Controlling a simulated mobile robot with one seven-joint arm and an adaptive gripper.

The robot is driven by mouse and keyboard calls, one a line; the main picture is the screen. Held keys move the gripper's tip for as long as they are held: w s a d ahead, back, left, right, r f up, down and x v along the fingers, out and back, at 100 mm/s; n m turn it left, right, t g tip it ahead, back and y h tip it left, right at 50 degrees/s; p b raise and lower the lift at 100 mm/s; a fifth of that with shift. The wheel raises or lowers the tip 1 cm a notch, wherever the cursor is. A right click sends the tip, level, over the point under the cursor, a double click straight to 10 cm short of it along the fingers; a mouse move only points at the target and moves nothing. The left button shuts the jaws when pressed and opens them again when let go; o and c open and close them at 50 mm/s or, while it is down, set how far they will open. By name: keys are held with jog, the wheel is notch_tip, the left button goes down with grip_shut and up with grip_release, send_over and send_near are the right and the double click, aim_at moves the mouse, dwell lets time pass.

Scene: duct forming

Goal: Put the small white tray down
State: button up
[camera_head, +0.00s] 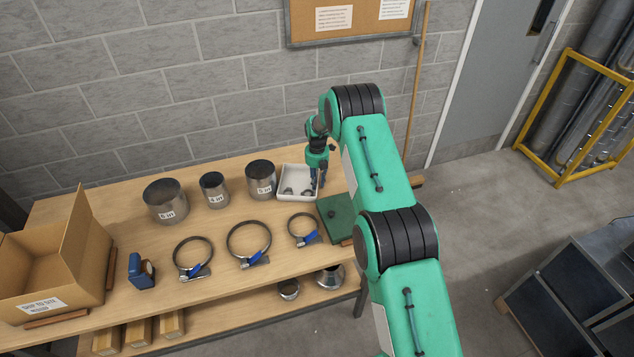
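The small white tray (284,182) is at the back right of the wooden bench, to the right of the metal collars. A few small dark items lie in it. My gripper (317,182) points down at the tray's right side, with its fingers at or over the right wall. The fingers are small and partly dark in this view, so I cannot tell whether they are closed on the wall. I also cannot tell whether the tray touches the bench top.
Several metal collars (165,202) stand along the back of the bench (215,235). Ring clamps (248,243) lie in front.

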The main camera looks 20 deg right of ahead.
jog(key=shift+r, duration=0.15)
notch_tip(320, 180, up, 12)
jog(key=shift+b, duration=0.35)
dwell(0.4)
dwell(0.5)
